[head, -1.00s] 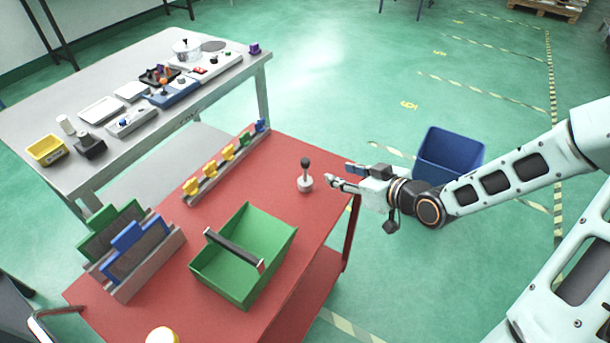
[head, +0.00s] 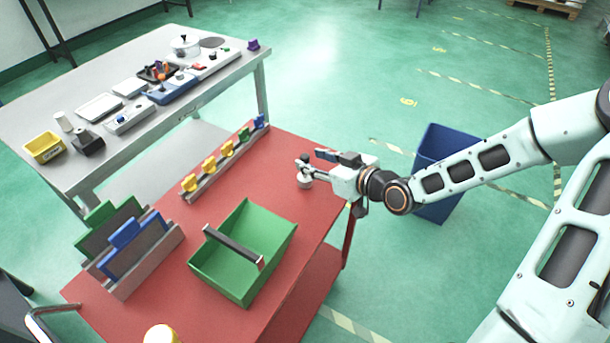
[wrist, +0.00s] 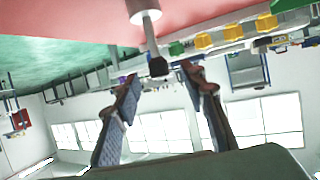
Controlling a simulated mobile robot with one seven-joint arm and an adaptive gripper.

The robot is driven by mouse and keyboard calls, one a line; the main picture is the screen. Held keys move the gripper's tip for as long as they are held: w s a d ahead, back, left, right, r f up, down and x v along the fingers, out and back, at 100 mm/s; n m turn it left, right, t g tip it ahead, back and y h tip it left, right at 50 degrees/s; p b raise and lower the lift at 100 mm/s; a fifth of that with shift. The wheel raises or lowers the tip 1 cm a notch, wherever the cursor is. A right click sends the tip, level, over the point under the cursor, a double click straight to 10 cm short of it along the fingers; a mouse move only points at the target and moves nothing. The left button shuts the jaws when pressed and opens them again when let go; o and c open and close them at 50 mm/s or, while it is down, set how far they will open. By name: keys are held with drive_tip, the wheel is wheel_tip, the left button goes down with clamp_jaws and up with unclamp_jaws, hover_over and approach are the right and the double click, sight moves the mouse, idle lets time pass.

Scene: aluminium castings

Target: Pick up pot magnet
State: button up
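The pot magnet (head: 305,183) stands upright on the red table, a silver pot with a thin stem and dark knob. In the wrist view the pot magnet (wrist: 151,32) hangs in from the top, because that picture is upside down. My gripper (head: 312,163) is at the magnet's upper part, level with its knob, and partly covers it in the head view. In the wrist view my gripper's fingers (wrist: 160,80) are spread apart. The dark knob shows between the fingertips, with a gap on each side. I cannot tell exactly how deep it sits.
A green tote (head: 228,283) with a dark handle stands left of the magnet. A rack with yellow, green and blue pieces (head: 225,153) lies behind it. A blue bin (head: 437,208) is on the floor beyond the table's right edge. Red table surface around the magnet is clear.

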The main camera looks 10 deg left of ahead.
sight(308, 159)
drive_tip(key=shift+x, duration=1.9)
clamp_jaws()
